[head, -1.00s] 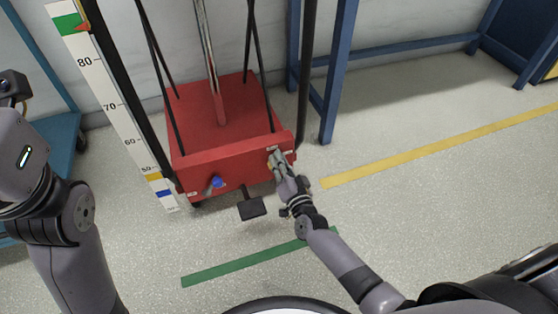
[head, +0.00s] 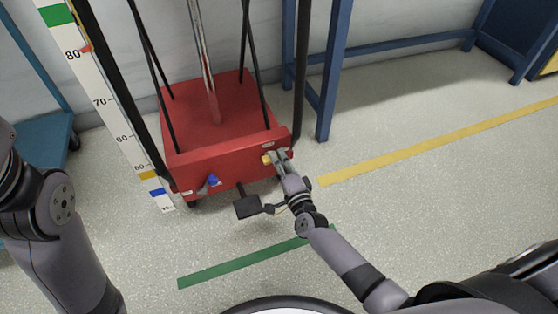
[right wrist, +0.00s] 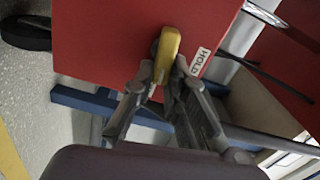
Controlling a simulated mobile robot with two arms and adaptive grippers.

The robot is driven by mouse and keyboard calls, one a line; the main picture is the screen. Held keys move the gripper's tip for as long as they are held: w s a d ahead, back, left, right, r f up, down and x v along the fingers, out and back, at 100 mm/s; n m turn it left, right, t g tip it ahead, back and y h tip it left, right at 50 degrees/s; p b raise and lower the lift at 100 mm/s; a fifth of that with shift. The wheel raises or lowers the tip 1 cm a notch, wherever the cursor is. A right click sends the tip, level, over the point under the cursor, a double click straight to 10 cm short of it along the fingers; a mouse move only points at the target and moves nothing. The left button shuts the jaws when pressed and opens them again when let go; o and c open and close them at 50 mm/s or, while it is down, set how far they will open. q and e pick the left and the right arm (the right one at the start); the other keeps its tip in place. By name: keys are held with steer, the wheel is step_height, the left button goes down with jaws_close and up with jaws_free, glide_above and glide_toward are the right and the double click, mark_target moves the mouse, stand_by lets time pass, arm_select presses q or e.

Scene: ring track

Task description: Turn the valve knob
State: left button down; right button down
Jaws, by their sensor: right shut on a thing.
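A yellow knob (head: 267,160) is on the front face of the red lift base (head: 228,157), near its right end. In the right wrist view the yellow knob (right wrist: 168,48) stands beside a white label reading HOLD (right wrist: 200,61). My right gripper (head: 279,156) is at this knob, and its fingers (right wrist: 163,80) are shut on the knob's lower end. A blue knob (head: 213,180) is on the same face, further left. My left arm shows at the left edge of the head view; its gripper is out of view.
A dark foot pedal (head: 247,207) sticks out of the base's front, left of my right wrist. A scale board (head: 121,129) leans at the left. A blue frame (head: 330,93) stands to the right. The floor is clear in front, with green and yellow stripes.

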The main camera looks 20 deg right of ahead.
steer(key=shift+m, duration=0.3)
steer(key=c, duration=1.6)
jaws_free()
step_height(320, 180, up, 9)
steer(key=shift+r, duration=0.45)
